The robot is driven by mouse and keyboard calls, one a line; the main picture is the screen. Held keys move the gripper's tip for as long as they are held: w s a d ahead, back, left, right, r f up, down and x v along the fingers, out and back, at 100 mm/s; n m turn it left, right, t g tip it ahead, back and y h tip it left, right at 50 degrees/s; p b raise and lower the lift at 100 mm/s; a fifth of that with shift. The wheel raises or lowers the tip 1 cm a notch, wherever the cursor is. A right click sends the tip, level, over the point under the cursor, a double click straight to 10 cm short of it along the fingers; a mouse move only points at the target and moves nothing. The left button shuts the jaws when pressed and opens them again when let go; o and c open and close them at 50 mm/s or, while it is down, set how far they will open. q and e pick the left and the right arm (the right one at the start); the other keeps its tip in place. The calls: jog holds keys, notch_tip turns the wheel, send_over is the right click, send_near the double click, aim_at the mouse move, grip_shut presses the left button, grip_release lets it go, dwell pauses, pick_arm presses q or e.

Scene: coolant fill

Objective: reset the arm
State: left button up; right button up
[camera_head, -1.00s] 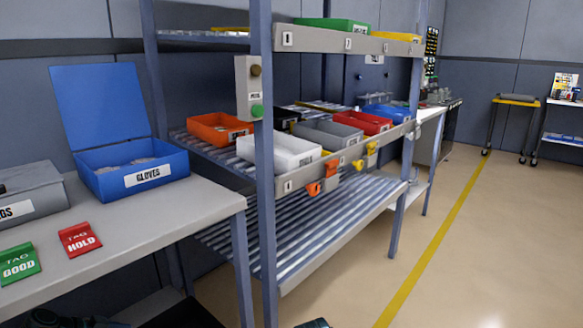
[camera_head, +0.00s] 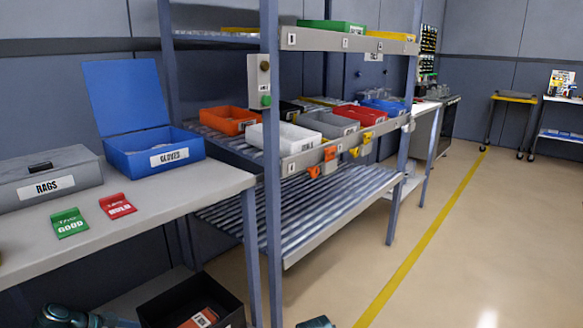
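Parts of my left arm (camera_head: 65,315) show at the bottom left edge, low beside the bench. A small part of my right arm (camera_head: 316,322) shows at the bottom edge, right of the rack post. The fingers of both grippers are outside the picture, so I cannot see whether they hold anything.
A bench (camera_head: 150,210) on the left bears a rags box (camera_head: 50,182), an open blue gloves box (camera_head: 140,145), and green (camera_head: 69,222) and red (camera_head: 117,205) tags. A black bin (camera_head: 150,308) sits below. A rack (camera_head: 350,155) holds several bins. Open floor (camera_head: 470,240) lies right.

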pick_arm(q)
jog(key=s+d+f+n+g+y, duration=0.1)
jog(key=d+f+g, duration=0.15)
jog(key=d, duration=0.85)
jog(key=s+d+f+n+g+y, duration=0.1)
jog(key=d+f+g, duration=0.15)
jog(key=d, duration=0.75)
jog(key=s+d+n+g+y, duration=0.2)
jog(key=s+d+y, duration=0.45)
jog(key=d, duration=0.85)
notch_tip(320, 180, up, 38)
jog(key=s+h+p, duration=0.1)
jog(key=s+p, duration=0.1)
jog(key=p, duration=3.6)
jog(key=shift+a+p, duration=0.2)
jog(key=shift+p, duration=0.2)
jog(key=shift+h, duration=0.25)
